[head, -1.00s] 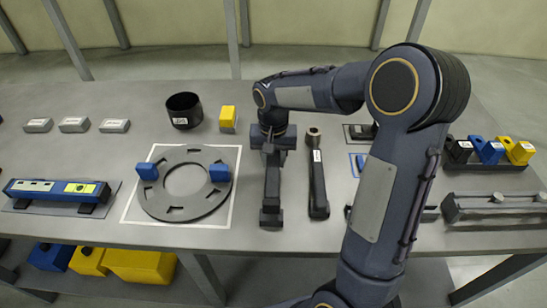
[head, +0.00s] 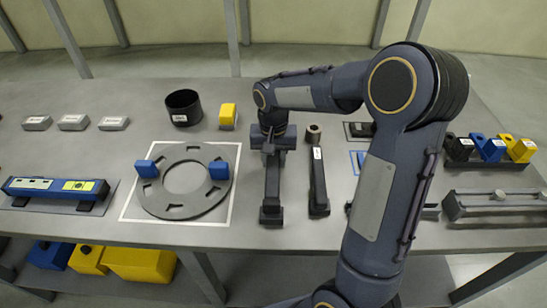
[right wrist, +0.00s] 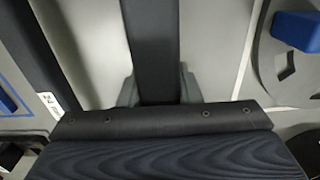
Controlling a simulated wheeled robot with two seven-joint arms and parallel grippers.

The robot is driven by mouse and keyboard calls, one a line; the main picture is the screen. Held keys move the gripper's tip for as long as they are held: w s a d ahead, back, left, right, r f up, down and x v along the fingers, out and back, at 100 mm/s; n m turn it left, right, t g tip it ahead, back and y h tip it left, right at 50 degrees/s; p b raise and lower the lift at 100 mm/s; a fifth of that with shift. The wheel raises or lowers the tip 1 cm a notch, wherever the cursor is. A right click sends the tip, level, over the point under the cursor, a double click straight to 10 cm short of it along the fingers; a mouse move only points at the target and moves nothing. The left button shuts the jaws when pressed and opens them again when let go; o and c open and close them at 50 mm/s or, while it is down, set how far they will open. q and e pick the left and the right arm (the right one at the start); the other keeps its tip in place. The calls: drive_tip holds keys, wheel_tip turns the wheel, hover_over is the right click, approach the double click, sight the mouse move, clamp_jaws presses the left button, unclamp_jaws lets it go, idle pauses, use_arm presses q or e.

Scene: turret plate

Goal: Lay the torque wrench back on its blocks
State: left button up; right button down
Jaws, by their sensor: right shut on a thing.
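My right gripper (head: 270,150) is over the middle of the table, just right of the turret plate. It is shut on a long dark bar, which I take to be the torque wrench (head: 271,188). The bar runs toward the table's front edge, and it also shows between the two fingers in the right wrist view (right wrist: 152,45). A dark block (head: 271,219) is at the bar's near end; I cannot tell whether the bar touches it. My gripper and wrist hide the bar's far end. My left gripper is not in view.
A dark bar with a white label (head: 319,185) lies close on the right. The round turret plate (head: 161,203) with blue blocks is on the left. A black cup (head: 184,109) and a yellow block (head: 228,116) stand behind. My right arm hides part of the table's right side.

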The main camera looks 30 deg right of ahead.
idle(0.4)
drive_tip(key=c, duration=1.1)
unclamp_jaws()
drive_tip(key=shift+o, duration=0.7)
drive_tip(key=shift+f, duration=0.2)
drive_tip(key=shift+r+p, duration=2.8)
drive_tip(key=shift+r, duration=0.85)
drive_tip(key=shift+s, duration=0.1)
drive_tip(key=s+a+r+n+t+y, duration=0.1)
drive_tip(key=s+a+r+t, duration=0.1)
drive_tip(key=s, duration=0.5)
drive_tip(key=s+a+r+n+t+y, duration=0.1)
drive_tip(key=s+a+r+n, duration=0.1)
drive_tip(key=s, duration=0.5)
drive_tip(key=s+a+r+n+t+y, duration=0.1)
drive_tip(key=s+a+r+t, duration=0.1)
drive_tip(key=s, duration=0.5)
drive_tip(key=shift+s+a+n+t+y, duration=0.3)
drive_tip(key=shift+a+n+y, duration=0.1)
drive_tip(key=shift+a, duration=0.15)
